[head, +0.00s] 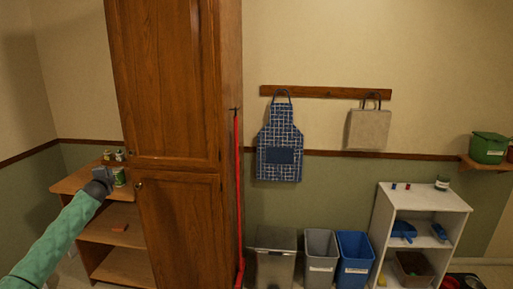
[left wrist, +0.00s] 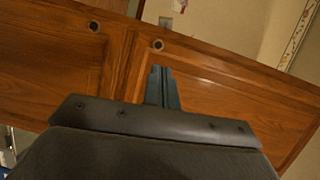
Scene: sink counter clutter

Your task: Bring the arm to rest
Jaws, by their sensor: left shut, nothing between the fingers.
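My left gripper (head: 103,177) is raised at the end of my green-sleeved arm, at the left of the head view. It overlaps the wooden shelf unit in the picture, just left of the tall wooden cabinet (head: 175,80). In the left wrist view the fingers of the left gripper (left wrist: 163,72) are together with nothing between them. Wooden panels with two round knobs (left wrist: 158,45) fill much of that view beyond the fingers. My right gripper shows in neither view.
A red pole (head: 238,190) leans by the cabinet. Bins (head: 320,245) and a white shelf (head: 425,196) stand to the right. An apron (head: 280,145) hangs on the wall.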

